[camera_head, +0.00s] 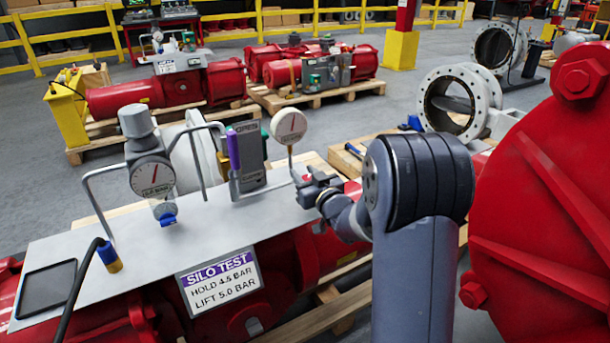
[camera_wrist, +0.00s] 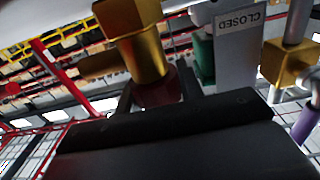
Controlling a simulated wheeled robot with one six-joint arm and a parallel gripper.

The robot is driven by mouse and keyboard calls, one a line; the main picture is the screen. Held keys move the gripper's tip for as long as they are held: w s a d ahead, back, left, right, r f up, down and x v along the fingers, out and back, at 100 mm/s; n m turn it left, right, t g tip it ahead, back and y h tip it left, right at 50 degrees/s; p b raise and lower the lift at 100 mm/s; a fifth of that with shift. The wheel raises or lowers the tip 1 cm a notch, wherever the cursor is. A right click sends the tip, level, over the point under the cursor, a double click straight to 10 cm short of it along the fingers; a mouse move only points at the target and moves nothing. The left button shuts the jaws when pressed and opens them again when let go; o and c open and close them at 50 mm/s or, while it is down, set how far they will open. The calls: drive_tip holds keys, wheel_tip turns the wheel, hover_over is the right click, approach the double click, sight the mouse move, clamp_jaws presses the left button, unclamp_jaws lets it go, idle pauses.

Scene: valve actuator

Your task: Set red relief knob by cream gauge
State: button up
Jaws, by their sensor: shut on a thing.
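The cream gauge (camera_head: 289,127) stands on a thin stem at the right of the grey panel; its face shows a red needle, too small to read. My gripper (camera_head: 304,183) reaches in from the right, just below this gauge. In the wrist view a dark red knob (camera_wrist: 157,87) sits under a brass fitting (camera_wrist: 140,40), between my fingers, and my gripper is shut on it. My fingers and the dark gripper body hide part of the knob.
A larger gauge (camera_head: 152,175) under a grey regulator stands left on the panel (camera_head: 215,208). A grey box with a "CLOSED" label (camera_wrist: 240,20) and a purple handle (camera_head: 234,150) are close to my gripper. A sign (camera_head: 219,280) reads hold 4.5 bar, lift 5.0 bar.

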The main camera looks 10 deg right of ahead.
drive_tip(key=shift+r+n+g+y+p, duration=0.15)
drive_tip(key=shift+n+g+y+p, duration=0.25)
drive_tip(key=shift+y, duration=0.3)
drive_tip(key=shift+a+n+g+y+p, duration=0.15)
drive_tip(key=shift+n+g+y+p, duration=0.35)
drive_tip(key=shift+n+y, duration=0.55)
drive_tip(key=shift+s+y, duration=0.1)
drive_tip(key=shift+y, duration=0.25)
drive_tip(key=o, duration=1)
